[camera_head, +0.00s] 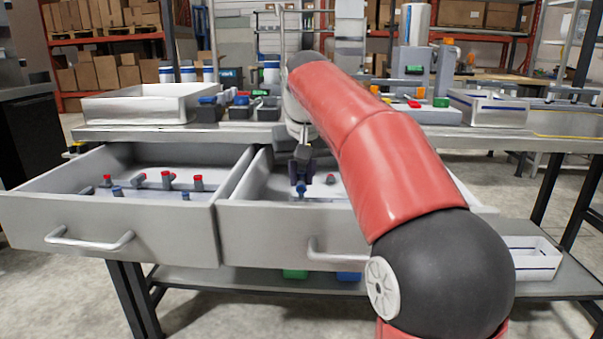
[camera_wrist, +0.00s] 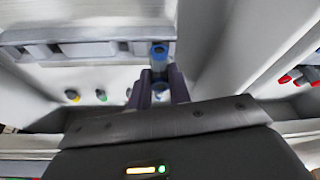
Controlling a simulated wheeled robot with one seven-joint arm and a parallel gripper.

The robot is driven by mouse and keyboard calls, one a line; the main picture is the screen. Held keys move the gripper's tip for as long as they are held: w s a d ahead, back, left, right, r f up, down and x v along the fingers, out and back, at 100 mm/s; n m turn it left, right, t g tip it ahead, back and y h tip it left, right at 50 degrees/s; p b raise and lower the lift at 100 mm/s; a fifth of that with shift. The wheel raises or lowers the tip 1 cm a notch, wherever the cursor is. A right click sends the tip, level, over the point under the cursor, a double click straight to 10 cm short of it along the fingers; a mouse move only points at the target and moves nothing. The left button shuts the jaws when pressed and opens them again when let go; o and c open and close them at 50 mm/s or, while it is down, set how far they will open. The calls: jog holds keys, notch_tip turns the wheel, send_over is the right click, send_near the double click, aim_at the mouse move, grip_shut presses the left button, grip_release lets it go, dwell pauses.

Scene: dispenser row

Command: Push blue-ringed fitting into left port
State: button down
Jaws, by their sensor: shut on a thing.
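The blue-ringed fitting (camera_wrist: 159,52) is held between the dark fingers of my gripper (camera_wrist: 163,82) in the wrist view, with its blue ring facing up the picture. In the head view my gripper (camera_head: 301,172) is low inside the right open drawer (camera_head: 280,222), shut on the fitting, whose blue part (camera_head: 301,190) shows just below the fingers. A grey rail (camera_wrist: 85,50) with dark port-like openings runs behind the fitting in the wrist view. I cannot tell whether the fitting touches a port; my arm hides much of the right drawer in the head view.
The left open drawer (camera_head: 120,225) holds several red- and blue-topped fittings. A red-topped fitting (camera_head: 331,179) stands right of my gripper. The bench above carries a white tray (camera_head: 150,104) and small bins. Drawer walls stand close around my gripper.

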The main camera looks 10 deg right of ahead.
aim_at(303, 186)
jog(key=shift+f, duration=0.15)
jog(key=shift+f+b, duration=0.8)
jog(key=shift+f, duration=0.4)
jog(key=c, duration=1.2)
grip_release()
jog(key=shift+r, duration=0.1)
jog(key=p+v, duration=0.2)
jog(key=v, duration=0.5)
jog(key=shift+s+r, duration=0.1)
jog(key=shift+r, duration=0.25)
